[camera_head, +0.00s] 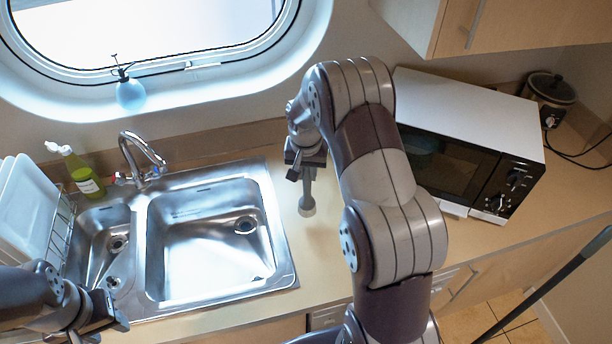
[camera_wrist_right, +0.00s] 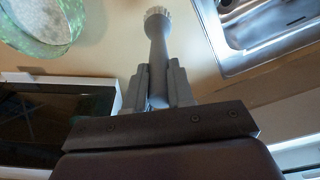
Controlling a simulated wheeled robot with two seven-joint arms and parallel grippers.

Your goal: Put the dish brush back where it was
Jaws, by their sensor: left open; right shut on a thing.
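The dish brush (camera_head: 307,202) is grey with a pale round bristle head. It hangs upright, bristles down, over the counter strip between the sink and the microwave. My right gripper (camera_head: 306,172) is shut on its handle. In the right wrist view the brush (camera_wrist_right: 157,45) points away between the two fingers of the gripper (camera_wrist_right: 158,88). I cannot tell whether the bristles touch the counter. My left gripper (camera_head: 98,322) is open at the lower left, by the sink's front left corner, with nothing seen in it.
The double steel sink (camera_head: 283,255) with a tap (camera_head: 140,155) is left of the brush. A microwave (camera_head: 470,115) stands right. A green patterned bowl (camera_wrist_right: 45,25) shows in the wrist view. A green bottle (camera_head: 82,172) and dish rack (camera_head: 62,225) stand left.

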